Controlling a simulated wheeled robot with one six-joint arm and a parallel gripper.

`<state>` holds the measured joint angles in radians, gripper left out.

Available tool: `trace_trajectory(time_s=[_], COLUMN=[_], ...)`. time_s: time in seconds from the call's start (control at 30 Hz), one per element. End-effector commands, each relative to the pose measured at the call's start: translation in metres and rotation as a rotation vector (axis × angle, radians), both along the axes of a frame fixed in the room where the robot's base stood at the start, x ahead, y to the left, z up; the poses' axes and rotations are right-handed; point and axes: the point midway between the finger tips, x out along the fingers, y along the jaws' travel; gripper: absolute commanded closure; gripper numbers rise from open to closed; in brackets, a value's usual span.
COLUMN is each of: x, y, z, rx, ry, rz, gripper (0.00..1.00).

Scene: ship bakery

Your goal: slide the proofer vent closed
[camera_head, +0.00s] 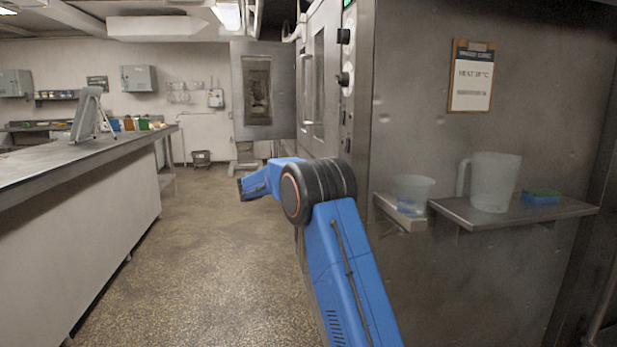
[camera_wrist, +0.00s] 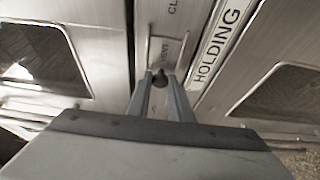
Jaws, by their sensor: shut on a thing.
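My gripper (camera_wrist: 160,86) is shut on this knob, one grey finger on each side. The fingers hide part of the knob and the lower track. In the head view the proofer (camera_head: 325,85) is a tall steel cabinet at the centre, beyond my blue arm. The vent and my gripper's fingertips cannot be made out there.
A "HOLDING" label (camera_wrist: 214,48) lies right of the track, with windowed doors on both sides. A long counter (camera_head: 75,165) stands left; the floor between is clear.

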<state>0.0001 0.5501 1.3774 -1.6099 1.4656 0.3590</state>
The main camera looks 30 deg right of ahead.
Motion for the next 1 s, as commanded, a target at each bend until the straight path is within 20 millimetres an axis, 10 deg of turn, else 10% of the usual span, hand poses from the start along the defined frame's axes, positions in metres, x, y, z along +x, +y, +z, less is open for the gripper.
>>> trace_trajectory(time_s=[0.47,0.5,0.57,1.0], x=[-0.013,-0.013,-0.013,-0.013], y=[0.004,0.004,0.004,0.014], z=[-0.002,-0.002,-0.002,0.0], rx=[0.002,0.002,0.001,0.0], ry=[0.002,0.002,0.002,0.0], rz=[-0.003,-0.003,-0.002,0.001], gripper=[1.0,0.73,0.62,0.62])
